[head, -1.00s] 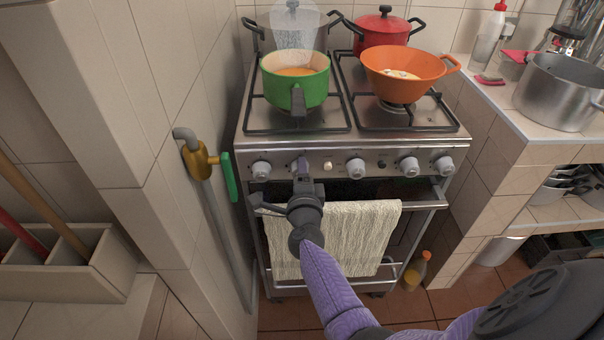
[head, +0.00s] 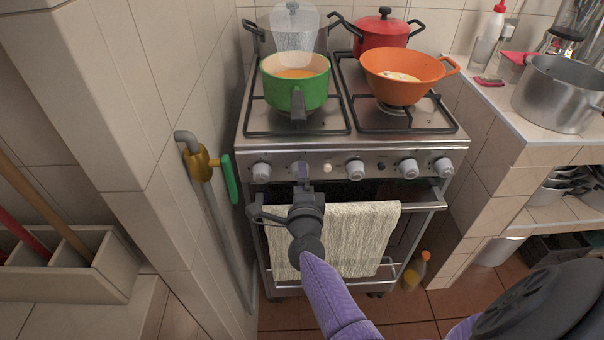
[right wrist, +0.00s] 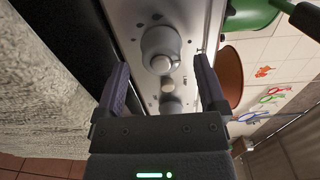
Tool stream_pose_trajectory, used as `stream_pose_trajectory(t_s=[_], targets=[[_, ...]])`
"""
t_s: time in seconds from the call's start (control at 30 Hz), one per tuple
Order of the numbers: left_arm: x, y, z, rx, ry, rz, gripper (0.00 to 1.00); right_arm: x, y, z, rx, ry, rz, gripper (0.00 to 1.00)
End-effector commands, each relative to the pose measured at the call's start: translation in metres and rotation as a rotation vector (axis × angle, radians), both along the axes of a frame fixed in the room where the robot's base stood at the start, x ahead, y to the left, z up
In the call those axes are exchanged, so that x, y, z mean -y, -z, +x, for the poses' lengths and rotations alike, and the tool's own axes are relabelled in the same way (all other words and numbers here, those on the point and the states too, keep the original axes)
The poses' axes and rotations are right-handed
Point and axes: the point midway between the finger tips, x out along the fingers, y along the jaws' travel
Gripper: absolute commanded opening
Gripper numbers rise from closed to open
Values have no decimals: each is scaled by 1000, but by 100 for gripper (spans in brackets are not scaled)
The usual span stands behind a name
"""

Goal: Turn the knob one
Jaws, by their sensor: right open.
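The stove front carries a row of several grey knobs: the leftmost (head: 261,172), a middle one (head: 354,169) and more to the right. My right gripper (head: 303,174) is in front of the second knob from the left and mostly hides it in the head view. In the right wrist view that knob (right wrist: 160,48) shows between the two spread fingers of the gripper (right wrist: 159,66), with gaps on both sides. The gripper is open and holds nothing. I cannot tell which knob is knob one. My left gripper is not in view.
A towel (head: 362,240) hangs on the oven handle (head: 430,201) just below the gripper. A green pot (head: 296,92) and an orange pan (head: 405,82) stand on the burners, with handles sticking out. A tiled wall with a pipe (head: 212,215) is close at the left.

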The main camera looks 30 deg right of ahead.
Motion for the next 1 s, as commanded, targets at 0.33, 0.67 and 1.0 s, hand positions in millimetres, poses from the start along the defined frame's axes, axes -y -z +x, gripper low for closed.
stream_pose_trajectory(t_s=[0.33,0.67,1.0], targets=[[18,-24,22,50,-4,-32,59,-39,-2,-63,0,0,1,90],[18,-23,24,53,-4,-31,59,-43,-1,-69,1,0,2,90],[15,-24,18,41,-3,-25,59,-89,-12,-64,-148,-358,-230,90]])
